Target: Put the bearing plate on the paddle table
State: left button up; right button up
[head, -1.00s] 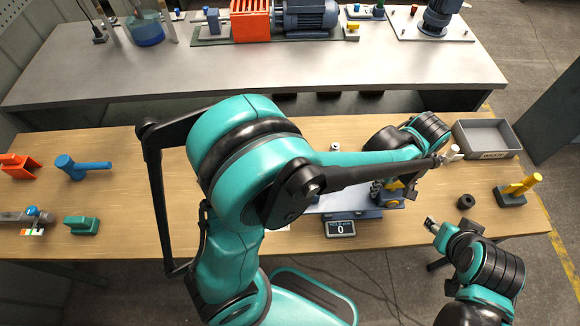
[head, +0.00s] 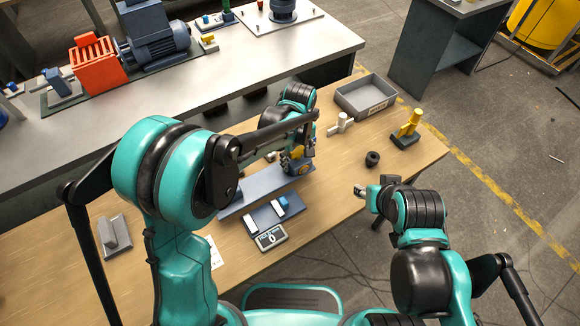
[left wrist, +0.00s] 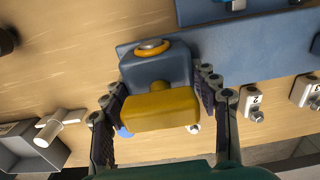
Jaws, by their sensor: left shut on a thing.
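A long blue-grey plate (head: 240,200) with a bearing block at one end looks like the bearing plate. In the left wrist view the plate (left wrist: 265,50) runs off to the right. Its block (left wrist: 155,68) carries a yellow piece (left wrist: 160,110) and an orange ring. My left gripper (head: 296,160) is shut on this block, with a finger on each side in the left wrist view (left wrist: 160,85). I cannot tell whether the plate is lifted clear. No label identifies the paddle table. My right gripper (head: 361,191) is off the front edge; its jaws are too small to read.
The steel table (head: 215,130) behind carries a motor (head: 155,40).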

pick_arm(q)
jog(key=shift+w+a+f, duration=0.8)
jog(key=shift+a, duration=0.15)
jog(key=shift+f+b, duration=1.1)
jog(key=shift+f, duration=0.9)
jog(key=shift+r, duration=0.1)
jog(key=o, duration=1.7)
jog(key=shift+o, duration=0.2)
